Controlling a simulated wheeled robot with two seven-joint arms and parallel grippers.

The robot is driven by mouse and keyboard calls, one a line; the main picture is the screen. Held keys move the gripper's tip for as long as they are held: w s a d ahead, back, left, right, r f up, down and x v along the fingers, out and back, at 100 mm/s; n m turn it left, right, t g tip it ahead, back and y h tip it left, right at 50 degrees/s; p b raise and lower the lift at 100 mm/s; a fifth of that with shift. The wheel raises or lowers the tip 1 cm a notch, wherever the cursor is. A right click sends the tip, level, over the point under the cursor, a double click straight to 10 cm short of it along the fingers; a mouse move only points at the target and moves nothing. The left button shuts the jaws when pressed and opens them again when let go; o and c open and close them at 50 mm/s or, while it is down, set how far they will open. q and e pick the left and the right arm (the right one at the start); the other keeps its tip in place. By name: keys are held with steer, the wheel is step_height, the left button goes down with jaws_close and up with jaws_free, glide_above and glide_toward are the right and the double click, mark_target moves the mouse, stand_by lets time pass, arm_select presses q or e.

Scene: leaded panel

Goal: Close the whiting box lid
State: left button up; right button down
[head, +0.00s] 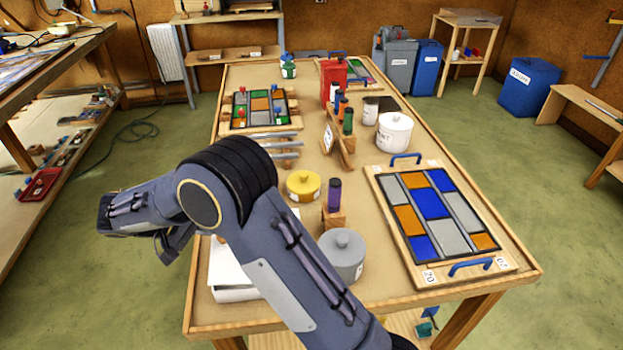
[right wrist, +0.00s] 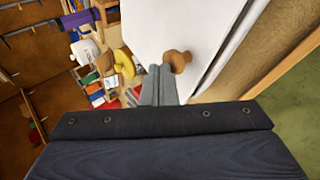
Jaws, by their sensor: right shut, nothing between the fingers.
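The whiting box (head: 238,294) is a white box at the near left corner of the table in the head view, largely hidden behind my right arm. In the right wrist view its white lid (right wrist: 150,28) fills the upper middle and carries a brown wooden knob (right wrist: 179,60). My right gripper (right wrist: 160,70) is shut and empty, its fingertips right beside the knob; I cannot tell whether they touch it. Whether the lid sits flush is not clear. My left gripper is not in view.
A yellow lidded tin (head: 303,186), a purple-labelled bottle (head: 334,195) and a grey lidded pot (head: 342,255) stand close to the box. A leaded panel (head: 437,214) lies on the right. The table's front edge (head: 275,323) is near the box.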

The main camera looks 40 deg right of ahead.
mark_target(213, 244)
steer(key=shift+w+a+f, duration=0.15)
steer(key=shift+a+f, duration=0.05)
steer(key=shift+f, duration=0.6)
steer(key=shift+w+a+f+b, duration=0.15)
steer(key=shift+a+f+b, duration=0.1)
steer(key=shift+f+b, duration=0.55)
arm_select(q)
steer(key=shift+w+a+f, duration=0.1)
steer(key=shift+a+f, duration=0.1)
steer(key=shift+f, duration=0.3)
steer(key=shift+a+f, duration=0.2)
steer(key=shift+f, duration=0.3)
arm_select(e)
steer(key=shift+a+f, duration=0.1)
steer(key=shift+f, duration=0.15)
steer(key=shift+f, duration=0.15)
